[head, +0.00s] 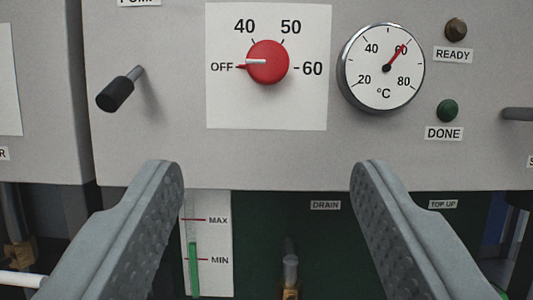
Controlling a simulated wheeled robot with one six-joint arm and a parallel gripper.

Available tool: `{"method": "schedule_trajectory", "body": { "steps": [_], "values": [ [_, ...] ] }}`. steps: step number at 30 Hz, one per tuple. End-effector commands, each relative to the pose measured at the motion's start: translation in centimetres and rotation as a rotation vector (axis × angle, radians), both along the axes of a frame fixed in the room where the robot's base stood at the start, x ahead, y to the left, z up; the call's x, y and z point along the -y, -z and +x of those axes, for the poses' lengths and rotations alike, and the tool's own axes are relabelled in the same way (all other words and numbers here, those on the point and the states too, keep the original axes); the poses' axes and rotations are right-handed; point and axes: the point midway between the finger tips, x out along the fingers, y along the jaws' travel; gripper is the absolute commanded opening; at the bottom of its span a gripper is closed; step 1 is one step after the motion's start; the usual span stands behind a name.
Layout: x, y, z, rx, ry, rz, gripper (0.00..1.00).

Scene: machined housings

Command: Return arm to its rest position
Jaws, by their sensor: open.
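My gripper (264,175) is open and empty, its two grey fingers apart at the lower left and lower right. It is in front of a grey machine panel (180,160). A red knob (268,62) on a white plate is above the gap between the fingers. Its pointer is toward OFF, on the left. No finger overlaps the knob in the picture.
A black-tipped lever (116,93) sticks out at upper left. A round gauge (381,67) reads about 60 °C. READY (456,29) and DONE (447,110) lamps look dark. Below are a level gauge (208,245), green near MIN, and a drain fitting (290,270).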

Motion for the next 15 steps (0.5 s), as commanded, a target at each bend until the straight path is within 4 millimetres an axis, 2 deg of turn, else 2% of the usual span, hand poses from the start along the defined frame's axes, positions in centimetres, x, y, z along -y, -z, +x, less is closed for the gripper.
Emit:
{"method": "schedule_trajectory", "body": {
  "steps": [5,8,15],
  "values": [
    [0.5,-1.5,0.0,-0.005,-0.004,0.008,0.58],
    [1.1,-3.7,-0.1,-0.017,-0.011,0.021,0.58],
    [3.3,-10.3,-0.9,-0.061,-0.037,0.05,0.58]
  ]
}}
